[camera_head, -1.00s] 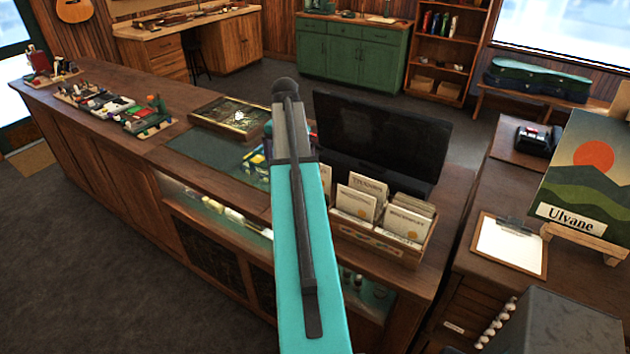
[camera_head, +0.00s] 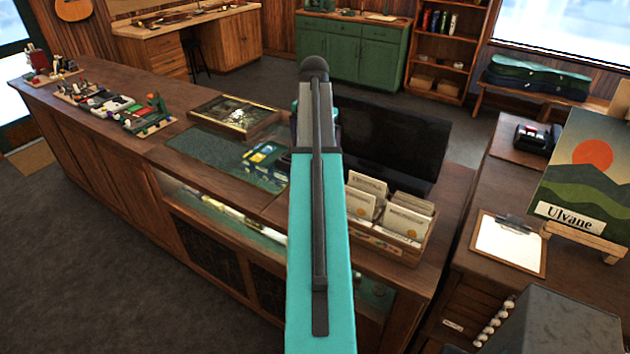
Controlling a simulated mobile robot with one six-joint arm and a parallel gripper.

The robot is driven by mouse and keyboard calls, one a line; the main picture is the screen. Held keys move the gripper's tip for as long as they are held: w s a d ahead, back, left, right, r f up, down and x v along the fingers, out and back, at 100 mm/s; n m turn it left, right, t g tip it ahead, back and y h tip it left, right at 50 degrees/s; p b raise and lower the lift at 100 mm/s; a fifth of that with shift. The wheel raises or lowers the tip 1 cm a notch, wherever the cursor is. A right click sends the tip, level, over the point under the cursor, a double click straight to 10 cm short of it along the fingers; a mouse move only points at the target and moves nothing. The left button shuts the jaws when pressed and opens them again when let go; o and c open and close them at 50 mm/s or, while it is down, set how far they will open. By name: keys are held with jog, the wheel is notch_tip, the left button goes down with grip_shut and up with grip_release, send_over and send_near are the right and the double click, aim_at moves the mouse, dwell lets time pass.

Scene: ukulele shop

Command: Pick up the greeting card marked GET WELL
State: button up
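Several white greeting cards (camera_head: 404,219) stand upright in a wooden card box on the counter, right of my arm. Their printed words are too small to read surely, so I cannot tell which one is marked GET WELL. My teal arm rises through the middle of the view and hides the left part of the box. My gripper lies beyond the arm's dark rounded end and is hidden; only slivers beside the grey joint show, and its fingers cannot be made out.
A black monitor (camera_head: 391,147) stands behind the card box (camera_head: 397,247). A framed tray (camera_head: 235,118) and small colourful packets (camera_head: 262,154) lie on the counter to the left. A clipboard (camera_head: 511,246) and the Ulvane picture (camera_head: 580,177) are on the right-hand counter.

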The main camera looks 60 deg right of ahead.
notch_tip(320, 180, down, 8)
jog(key=b, duration=0.3)
jog(key=shift+r, duration=0.25)
jog(key=shift+f+b, duration=1.8)
jog(key=shift+f, duration=0.8)
jog(key=c, duration=0.7)
